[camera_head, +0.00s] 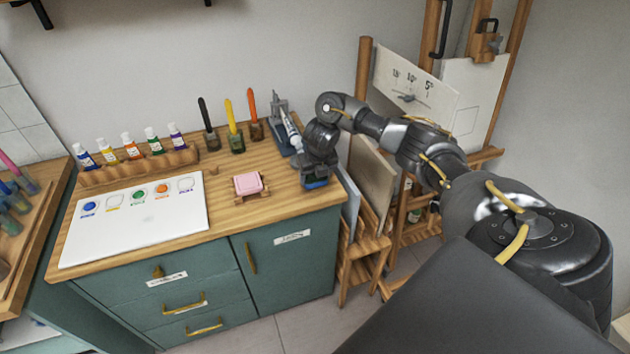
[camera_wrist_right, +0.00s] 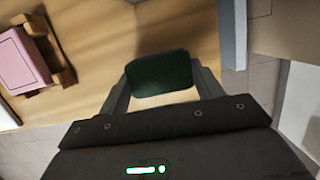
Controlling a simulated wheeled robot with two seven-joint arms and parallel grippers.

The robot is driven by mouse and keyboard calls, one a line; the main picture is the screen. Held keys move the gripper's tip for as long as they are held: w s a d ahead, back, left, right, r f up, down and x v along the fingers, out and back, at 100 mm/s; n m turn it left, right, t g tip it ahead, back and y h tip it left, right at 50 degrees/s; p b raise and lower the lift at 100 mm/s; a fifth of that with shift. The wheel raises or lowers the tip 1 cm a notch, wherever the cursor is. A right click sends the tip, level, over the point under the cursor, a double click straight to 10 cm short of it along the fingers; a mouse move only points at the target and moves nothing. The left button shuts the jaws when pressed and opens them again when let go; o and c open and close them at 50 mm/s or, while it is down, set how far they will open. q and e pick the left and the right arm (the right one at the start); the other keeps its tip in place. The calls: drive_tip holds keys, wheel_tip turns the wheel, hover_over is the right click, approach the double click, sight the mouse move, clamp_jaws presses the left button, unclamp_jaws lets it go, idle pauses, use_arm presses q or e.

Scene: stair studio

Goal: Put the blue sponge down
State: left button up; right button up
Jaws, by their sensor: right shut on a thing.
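My right gripper (camera_head: 318,175) is low over the right end of the wooden worktop (camera_head: 110,187). It is shut on the blue sponge (camera_head: 316,184), whose blue edge shows below the fingers. In the right wrist view the sponge (camera_wrist_right: 160,74) looks dark green-blue and sits between the two fingertips. Whether its underside touches the wood cannot be told. My left gripper is not in view.
A pink sponge (camera_head: 247,184) lies on a small wooden rack (camera_head: 261,199) to the left. Canvases (camera_head: 371,181) stand past the right edge. Bare wood lies between rack and gripper.

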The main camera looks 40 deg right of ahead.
wheel_tip(320, 180, down, 2)
drive_tip(key=shift+f, duration=0.1)
drive_tip(key=shift+b, duration=0.3)
drive_tip(key=o, duration=0.9)
drive_tip(key=shift+r, duration=0.25)
drive_tip(key=shift+p+v, duration=2.65)
drive_tip(key=shift+v, duration=3.2)
